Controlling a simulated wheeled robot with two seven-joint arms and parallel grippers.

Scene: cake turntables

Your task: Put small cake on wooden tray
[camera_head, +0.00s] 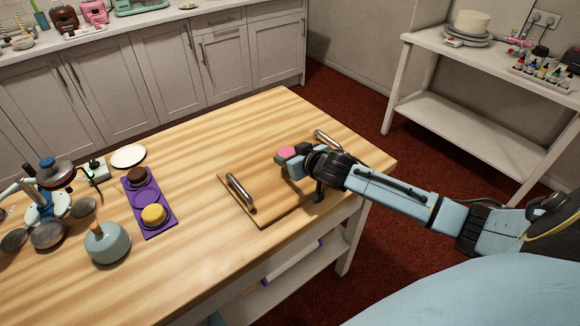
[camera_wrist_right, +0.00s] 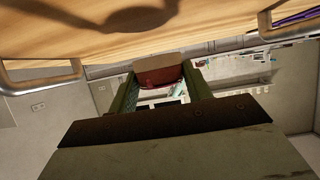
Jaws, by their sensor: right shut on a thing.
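A small cake with a pink top (camera_head: 286,152) is held in my right gripper (camera_head: 292,163). The cake also shows in the right wrist view (camera_wrist_right: 158,76), between the two fingers (camera_wrist_right: 158,88). The gripper is shut on it over the wooden tray (camera_head: 262,205), which lies on the table and has a metal handle at each end. The arm hides part of the tray. I cannot tell how large the gap between cake and tray is. My left gripper is not in view.
A purple tray (camera_head: 155,222) holds a brown cake (camera_head: 137,176) and a yellow cake (camera_head: 154,215), with an empty place between them. The wooden table (camera_head: 215,150) is clear around the wooden tray.

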